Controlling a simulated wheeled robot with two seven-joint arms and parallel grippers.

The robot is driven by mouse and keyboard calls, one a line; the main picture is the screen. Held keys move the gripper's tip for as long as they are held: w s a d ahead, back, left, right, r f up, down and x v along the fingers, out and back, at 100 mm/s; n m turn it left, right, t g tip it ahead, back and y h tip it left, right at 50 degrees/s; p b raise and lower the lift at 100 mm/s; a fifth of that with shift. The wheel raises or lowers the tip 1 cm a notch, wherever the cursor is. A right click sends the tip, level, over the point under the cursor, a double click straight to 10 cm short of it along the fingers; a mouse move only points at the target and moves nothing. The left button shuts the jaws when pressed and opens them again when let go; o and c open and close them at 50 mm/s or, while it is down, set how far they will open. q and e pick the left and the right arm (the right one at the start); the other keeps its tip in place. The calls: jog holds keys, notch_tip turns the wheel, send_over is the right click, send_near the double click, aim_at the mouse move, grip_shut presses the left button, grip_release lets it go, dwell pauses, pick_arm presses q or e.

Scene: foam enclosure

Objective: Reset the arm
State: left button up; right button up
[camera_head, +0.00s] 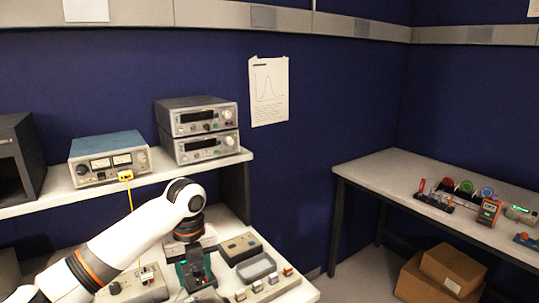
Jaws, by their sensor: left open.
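My left arm comes in from the lower left, white with an orange band. Its wrist bends down over the lower bench (303,292). My left gripper (203,288) points down at the bench top, among small boxes. It is open, and I see nothing held in it. Its fingertips are small and partly unclear against the bench. My right gripper is not in view.
Near the left gripper are a grey control box (135,288), a box with a dark top (240,248) and a grey tray (256,268). Instruments (108,158) stand on the shelf above. A right-hand table (380,170) holds small devices; cardboard boxes (450,270) lie beneath.

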pick_arm(q)
jog(key=shift+n+h, duration=0.3)
jog(key=shift+n, duration=0.4)
jog(key=d+f, duration=0.1)
jog(key=f, duration=0.1)
jog(key=s+d+f, duration=0.2)
jog(key=f, duration=0.1)
jog(key=shift+s+f, duration=0.2)
jog(key=shift+f, duration=0.1)
jog(key=s+d+f+n+t+h, duration=0.1)
jog(key=s+d+f+n, duration=0.25)
jog(key=s+f, duration=0.25)
jog(key=s+d+f+n+h, duration=0.2)
jog(key=s+d+f+n, duration=0.1)
jog(key=s+f+n, duration=0.3)
jog(key=s+a+f+n+t+y, duration=0.1)
jog(key=s+a+n+y, duration=0.1)
jog(key=s+a+n, duration=0.65)
jog(key=s+a+n+t+y, duration=0.15)
jog(key=s+a+n, duration=0.35)
jog(key=s+n, duration=0.5)
notch_tip(320, 180, down, 25)
jog(key=s+m, duration=0.1)
jog(key=s+a+f+g, duration=0.2)
jog(key=s+f, duration=1.5)
jog(key=shift+s+a+f, duration=0.15)
jog(key=shift+a+f, duration=0.05)
jog(key=shift+f, duration=0.1)
